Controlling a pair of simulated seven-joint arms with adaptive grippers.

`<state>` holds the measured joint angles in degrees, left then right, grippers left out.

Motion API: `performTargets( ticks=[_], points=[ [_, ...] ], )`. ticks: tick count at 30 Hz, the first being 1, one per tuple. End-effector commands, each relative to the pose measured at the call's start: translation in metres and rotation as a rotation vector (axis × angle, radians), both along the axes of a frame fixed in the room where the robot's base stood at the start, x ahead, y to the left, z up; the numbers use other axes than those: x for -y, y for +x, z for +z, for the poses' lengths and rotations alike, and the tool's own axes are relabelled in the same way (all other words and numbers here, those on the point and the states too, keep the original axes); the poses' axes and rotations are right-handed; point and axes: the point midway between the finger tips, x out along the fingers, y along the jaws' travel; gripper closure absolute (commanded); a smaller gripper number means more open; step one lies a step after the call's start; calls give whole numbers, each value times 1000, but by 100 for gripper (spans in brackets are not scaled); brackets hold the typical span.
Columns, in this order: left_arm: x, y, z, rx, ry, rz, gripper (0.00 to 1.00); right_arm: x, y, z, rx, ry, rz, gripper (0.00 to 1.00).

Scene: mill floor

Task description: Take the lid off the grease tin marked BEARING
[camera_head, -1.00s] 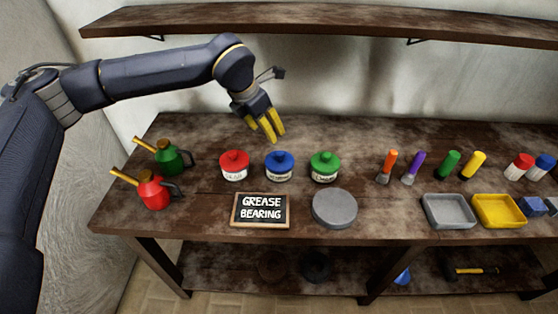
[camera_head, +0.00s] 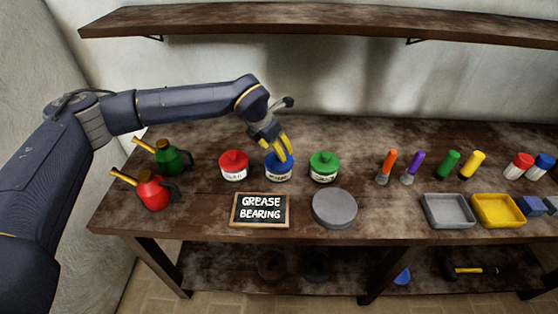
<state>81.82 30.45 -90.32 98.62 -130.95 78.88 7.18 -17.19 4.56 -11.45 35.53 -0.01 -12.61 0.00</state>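Three lidded tins stand in a row on the bench: a red tin (camera_head: 234,172), a blue tin (camera_head: 279,173) and a green tin (camera_head: 324,173). Each has a white label, too small to read surely, and a knobbed lid. A small board in front reads "GREASE BEARING" (camera_head: 261,209). My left gripper (camera_head: 279,150) points down at the blue lid, with its yellow fingers apart at the knob and partly hiding it. I cannot tell whether they touch it. The blue lid sits on its tin. My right gripper is not in view.
A round grey disc (camera_head: 334,208) lies in front of the green tin. Green (camera_head: 170,157) and red (camera_head: 153,192) oil cans stand at left. Brushes, a grey tray (camera_head: 447,210) and a yellow tray (camera_head: 497,210) are at right. A shelf (camera_head: 300,20) hangs above.

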Motion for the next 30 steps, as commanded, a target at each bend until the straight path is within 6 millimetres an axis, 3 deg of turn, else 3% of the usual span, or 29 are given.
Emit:
performTargets(
  ticks=[9,18,30],
  points=[
    [7,10,-35,-2,0,1,49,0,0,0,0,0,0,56],
    [8,11,-37,-1,1,0,50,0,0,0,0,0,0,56],
    [8,11,-37,-1,0,1,97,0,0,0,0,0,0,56]
  ],
)
